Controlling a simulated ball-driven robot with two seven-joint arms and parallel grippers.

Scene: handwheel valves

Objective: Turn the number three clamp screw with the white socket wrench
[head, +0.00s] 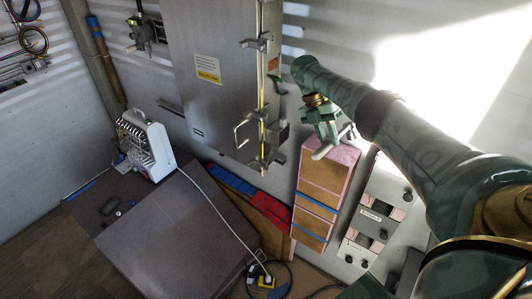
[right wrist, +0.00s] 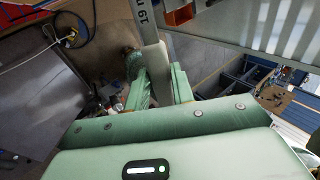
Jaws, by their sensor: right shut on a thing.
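My right gripper (head: 325,130) is beside the right edge of the grey metal cabinet door (head: 215,85), in front of the wall. In the right wrist view, its green fingers (right wrist: 163,88) are shut on a pale grey-white bar with dark lettering, which I take for the white socket wrench (right wrist: 148,25). Its working end cannot be made out there. Clamps sit along the door edge: an upper one (head: 258,42) and a lower one (head: 257,164). No number three can be read on them, so I cannot tell which is that clamp. The wrench touches no clamp that I can see. My left gripper is out of view.
A brown-and-pink block stack (head: 322,190) stands just below my right gripper. A grey panel with dark knobs (head: 372,215) is to its right. Cables and plugs (head: 262,277) lie on the floor.

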